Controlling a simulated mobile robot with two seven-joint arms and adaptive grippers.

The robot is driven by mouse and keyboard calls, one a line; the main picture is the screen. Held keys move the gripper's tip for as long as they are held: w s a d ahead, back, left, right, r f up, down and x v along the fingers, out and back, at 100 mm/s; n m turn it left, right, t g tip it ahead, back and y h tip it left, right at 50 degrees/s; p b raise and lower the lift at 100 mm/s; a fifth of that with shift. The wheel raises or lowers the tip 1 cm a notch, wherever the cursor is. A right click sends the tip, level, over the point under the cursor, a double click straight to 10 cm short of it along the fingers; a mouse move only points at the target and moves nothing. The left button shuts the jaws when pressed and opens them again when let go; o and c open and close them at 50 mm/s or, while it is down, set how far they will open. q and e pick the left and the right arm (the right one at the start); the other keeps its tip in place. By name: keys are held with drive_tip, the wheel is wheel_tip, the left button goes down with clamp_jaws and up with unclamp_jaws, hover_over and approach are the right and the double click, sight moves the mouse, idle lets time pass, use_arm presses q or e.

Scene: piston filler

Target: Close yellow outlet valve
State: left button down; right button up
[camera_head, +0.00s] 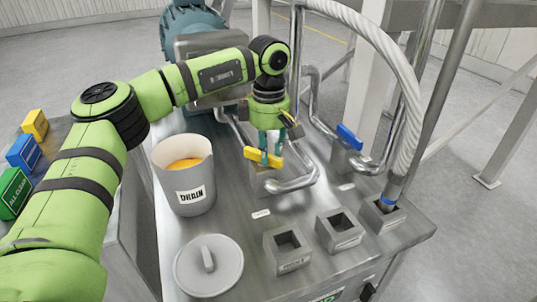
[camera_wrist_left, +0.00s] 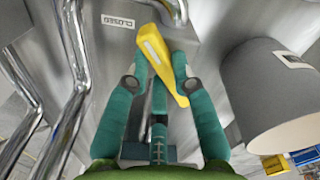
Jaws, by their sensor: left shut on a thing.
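The yellow outlet valve handle (camera_head: 263,157) sits on a metal valve block on the steel worktop, right of the DRAIN bucket in the head view. My left gripper (camera_head: 268,150) comes down on it from above, with its fingers at the handle. In the left wrist view the yellow handle (camera_wrist_left: 161,62) lies slanted between the two teal fingertips (camera_wrist_left: 157,72), and the gripper is shut on it. A CLOSED label (camera_wrist_left: 118,22) shows on the metal beyond the handle's upper end. My right gripper is in neither view.
The DRAIN bucket (camera_head: 185,174) with yellow contents stands close left of the valve. A blue valve handle (camera_head: 349,137) is to the right, near bent pipes. A round lid (camera_head: 208,265) and square sockets (camera_head: 287,251) are at the front.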

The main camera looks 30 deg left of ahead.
use_arm(q)
drive_tip(key=n, duration=0.2)
drive_tip(key=n+b, duration=0.1)
drive_tip(key=n, duration=0.1)
drive_tip(key=shift+w+a+f+n, duration=0.1)
drive_tip(key=shift+w+a+n, duration=0.1)
drive_tip(key=shift+n, duration=0.2)
drive_tip(key=n, duration=0.5)
drive_tip(key=shift+w+a+b, duration=0.15)
drive_tip(key=shift+a+b, duration=0.05)
drive_tip(key=shift+b, duration=0.15)
drive_tip(key=shift+n, duration=0.3)
drive_tip(key=c, duration=1)
unclamp_jaws()
drive_tip(key=shift+c, duration=0.2)
wheel_tip(320, 180, up, 12)
